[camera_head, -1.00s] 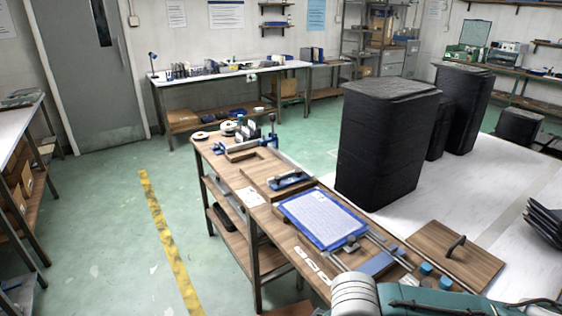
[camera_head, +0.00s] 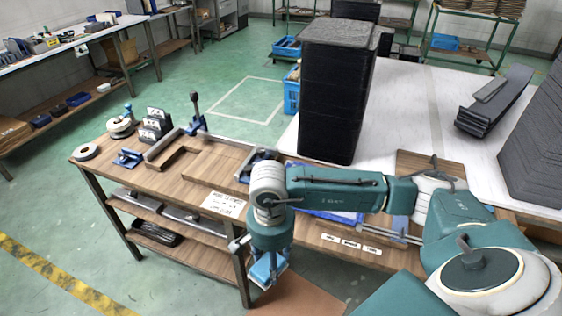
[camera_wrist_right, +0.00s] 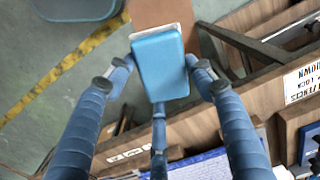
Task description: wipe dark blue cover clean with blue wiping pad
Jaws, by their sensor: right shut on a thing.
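My right gripper (camera_head: 268,276) hangs at the front edge of the wooden bench, below the wrist. In the right wrist view its blue fingers (camera_wrist_right: 160,78) are shut on the blue wiping pad (camera_wrist_right: 160,62), a light blue block with a pale edge. The pad appears clear of the bench top. A blue-edged board with a white sheet (camera_wrist_right: 215,165) lies on the bench; my right arm hides much of it in the head view. I cannot clearly identify the dark blue cover. My left gripper is not in view.
A tall black stack (camera_head: 335,100) stands behind the bench on a white surface. Labels (camera_head: 350,243) lie near the bench's front edge. A clamp (camera_head: 195,110) and a tape roll (camera_head: 86,151) sit at the left end. The floor in front is open.

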